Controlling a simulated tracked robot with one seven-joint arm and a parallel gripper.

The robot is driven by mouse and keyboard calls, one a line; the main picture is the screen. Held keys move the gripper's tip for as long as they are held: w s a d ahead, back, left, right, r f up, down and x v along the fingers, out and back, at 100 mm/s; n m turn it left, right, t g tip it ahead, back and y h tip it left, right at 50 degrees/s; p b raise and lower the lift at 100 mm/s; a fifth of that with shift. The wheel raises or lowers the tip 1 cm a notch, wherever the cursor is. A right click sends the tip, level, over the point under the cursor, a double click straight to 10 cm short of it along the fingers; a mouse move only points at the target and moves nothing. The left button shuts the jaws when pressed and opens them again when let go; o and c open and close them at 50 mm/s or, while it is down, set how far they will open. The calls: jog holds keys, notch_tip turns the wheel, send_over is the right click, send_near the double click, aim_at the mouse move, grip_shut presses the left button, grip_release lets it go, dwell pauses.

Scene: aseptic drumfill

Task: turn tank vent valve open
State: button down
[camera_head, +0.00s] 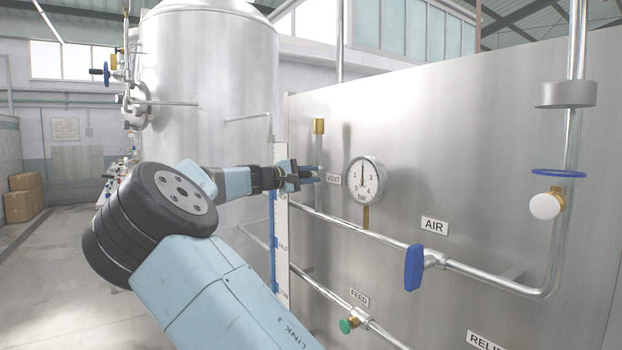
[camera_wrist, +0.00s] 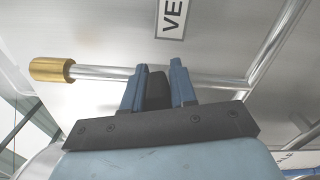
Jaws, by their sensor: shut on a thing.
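My gripper (camera_head: 316,175) reaches the steel panel just left of the VENT label (camera_head: 333,179). In the wrist view, the two blue fingers of my gripper (camera_wrist: 157,68) are shut on a dark vent valve handle (camera_wrist: 155,92). The handle lies between the fingers, in front of the thin vent pipe (camera_wrist: 105,73). A brass cap (camera_wrist: 52,70) ends this pipe; it also shows in the head view (camera_head: 319,126), above my gripper. The VENT label is partly cut off in the wrist view (camera_wrist: 172,16). The valve body is mostly hidden behind the fingers.
A pressure gauge (camera_head: 364,181) is close right of the gripper. A blue AIR valve handle (camera_head: 413,267) and a green FEED valve knob (camera_head: 346,326) are lower down. A large tank (camera_head: 215,80) is behind at left.

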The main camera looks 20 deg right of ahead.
jog(key=n, duration=0.3)
jog(key=shift+w+r+n, duration=0.15)
jog(key=shift+r+n, duration=0.15)
jog(key=n, duration=0.3)
jog(key=w+r+n, duration=0.1)
jog(key=n, duration=0.3)
jog(key=w+n, duration=0.1)
jog(key=n, duration=0.3)
jog(key=shift+w+a+r, duration=0.1)
jog(key=shift+a+r, duration=0.2)
jog(key=shift+a, duration=0.05)
jog(key=shift+r, duration=0.1)
jog(key=c, duration=1)
grip_release()
jog(key=shift+w, duration=0.1)
jog(key=shift+a+f, duration=0.1)
jog(key=shift+f, duration=0.1)
jog(key=v, duration=1.3)
jog(key=shift+a, duration=0.35)
